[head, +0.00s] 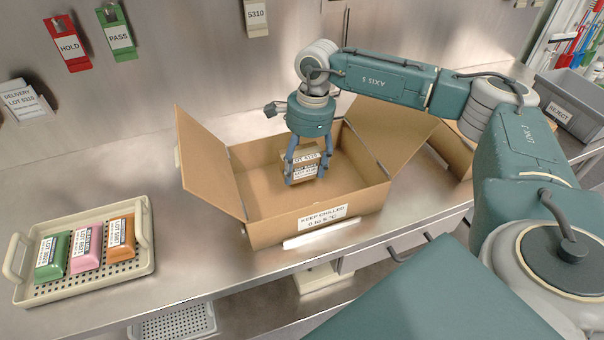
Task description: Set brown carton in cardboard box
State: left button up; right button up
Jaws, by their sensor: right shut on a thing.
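The open cardboard box (268,232) stands on the steel counter with its flaps spread and a white label on its front wall. My right gripper (305,175) reaches down into the box from above and is shut on the small brown carton (303,158), which has white labels. The carton is upright and inside the box walls, near the middle. I cannot tell whether its underside touches the box floor. My left gripper is not in view.
A beige tray (87,287) with green, pink and orange packs stands at the left. Another cardboard box (452,150) is partly hidden behind my right arm. A grey reject bin (572,105) stands at the far right. The counter between tray and box is clear.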

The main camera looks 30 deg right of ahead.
aim_at(302, 178)
notch_tip(302, 178, down, 4)
jog(key=shift+p, duration=0.5)
jog(key=shift+f, duration=0.25)
jog(key=shift+f, duration=0.2)
jog(key=o, duration=1.7)
jog(key=shift+r, duration=0.1)
